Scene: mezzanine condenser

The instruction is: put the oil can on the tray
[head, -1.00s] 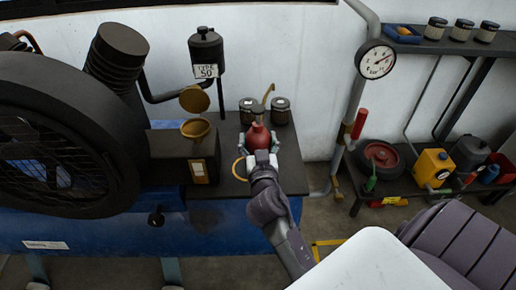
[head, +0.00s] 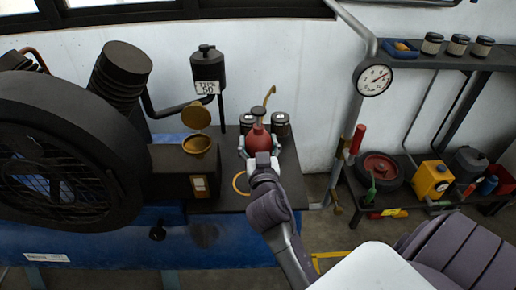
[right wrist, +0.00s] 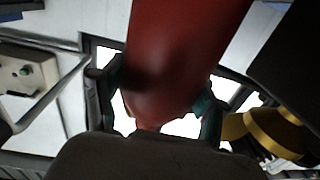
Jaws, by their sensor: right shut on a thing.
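The red oil can (head: 257,141) with its thin spout is upright above the dark bench top, in front of two dark jars. My right gripper (head: 258,156) is shut on it, its fingers on both sides of the body. In the right wrist view the can's red body (right wrist: 178,60) fills the upper middle between the teal fingers (right wrist: 160,100). A small blue tray (head: 402,54) with a yellow thing in it stands on the upper shelf at the right. My left gripper is not in view.
Left of the can is the brass open-lidded cup (head: 197,144) on a dark box, with a large black fan housing (head: 60,160) beyond. A pipe with a gauge (head: 373,78) stands between bench and shelves. Several jars (head: 458,45) stand right of the tray.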

